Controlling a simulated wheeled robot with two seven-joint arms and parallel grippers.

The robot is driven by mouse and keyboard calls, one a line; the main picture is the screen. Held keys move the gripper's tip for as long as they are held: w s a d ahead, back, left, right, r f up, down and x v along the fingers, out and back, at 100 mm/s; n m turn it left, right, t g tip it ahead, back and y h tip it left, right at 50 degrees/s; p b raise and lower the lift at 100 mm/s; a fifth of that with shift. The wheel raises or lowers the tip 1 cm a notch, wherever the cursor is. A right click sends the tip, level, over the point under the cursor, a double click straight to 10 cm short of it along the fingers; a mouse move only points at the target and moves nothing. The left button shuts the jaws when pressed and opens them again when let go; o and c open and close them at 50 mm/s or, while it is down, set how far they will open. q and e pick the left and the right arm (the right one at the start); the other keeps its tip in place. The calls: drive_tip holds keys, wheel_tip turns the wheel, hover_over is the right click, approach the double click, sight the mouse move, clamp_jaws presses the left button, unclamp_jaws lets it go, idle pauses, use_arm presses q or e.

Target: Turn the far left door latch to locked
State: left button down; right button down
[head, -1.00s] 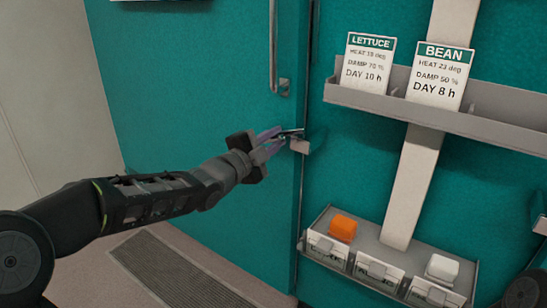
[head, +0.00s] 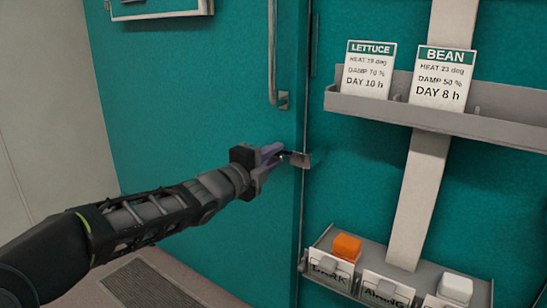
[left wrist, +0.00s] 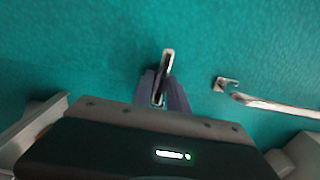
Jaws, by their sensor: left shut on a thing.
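The teal door (head: 200,110) has a small metal latch (head: 303,160) at its right edge, below the long vertical door handle (head: 272,55). My left gripper (head: 277,155) is at this latch, its purple-grey fingers shut on the latch's lever. In the left wrist view the lever (left wrist: 168,58) stands up, slightly tilted, between the fingertips (left wrist: 162,88). The fingers hide part of the lever, and I cannot tell whether the latch is locked. My right gripper is out of view.
The door handle also shows in the left wrist view (left wrist: 275,104). To the right, an upper shelf (head: 440,118) holds LETTUCE (head: 369,70) and BEAN (head: 442,78) cards. A lower tray (head: 322,242) holds an orange block (head: 347,247) and a white block (head: 456,288). A floor grille (head: 150,287) lies below.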

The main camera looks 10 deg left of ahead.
use_arm(q)
drive_tip(key=c, duration=1.3)
unclamp_jaws()
drive_tip(key=shift+s, duration=0.1)
drive_tip(key=p+v, duration=0.1)
drive_tip(key=v, duration=0.6)
drive_tip(key=shift+s+p, duration=0.3)
drive_tip(key=shift+p, duration=0.1)
drive_tip(key=shift+a, duration=0.1)
